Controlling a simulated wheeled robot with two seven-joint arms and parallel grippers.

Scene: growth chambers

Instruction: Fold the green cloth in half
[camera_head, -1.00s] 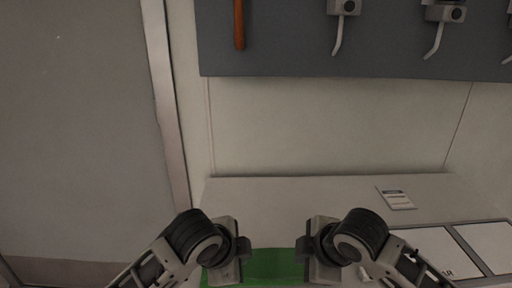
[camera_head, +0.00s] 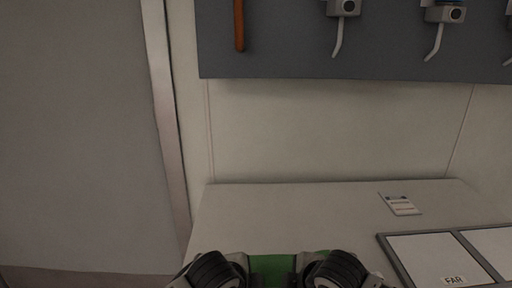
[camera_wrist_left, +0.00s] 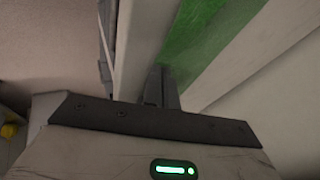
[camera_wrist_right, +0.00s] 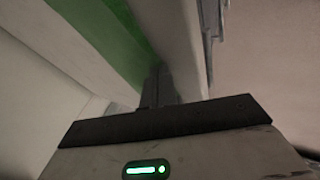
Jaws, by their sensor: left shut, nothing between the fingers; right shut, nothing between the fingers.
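The green cloth (camera_head: 315,264) shows only as a small patch between my two wrists at the bottom of the head view. A strip of it runs across the pale tabletop in the left wrist view (camera_wrist_left: 212,38) and in the right wrist view (camera_wrist_right: 107,32). My left gripper (camera_wrist_left: 162,84) is shut and empty, its fingertips at the cloth strip's near end. My right gripper (camera_wrist_right: 158,84) is also shut and empty, its tips at the strip's near end. I cannot tell whether either touches the cloth. Most of the cloth is hidden or out of frame.
On the pale table (camera_head: 290,215), a small printed card (camera_head: 400,204) lies at the right. Grey-framed white panels, one labelled FAR (camera_head: 425,258), lie at the lower right. A grey wall board (camera_head: 290,45) holds hanging tools above. The table's middle is clear.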

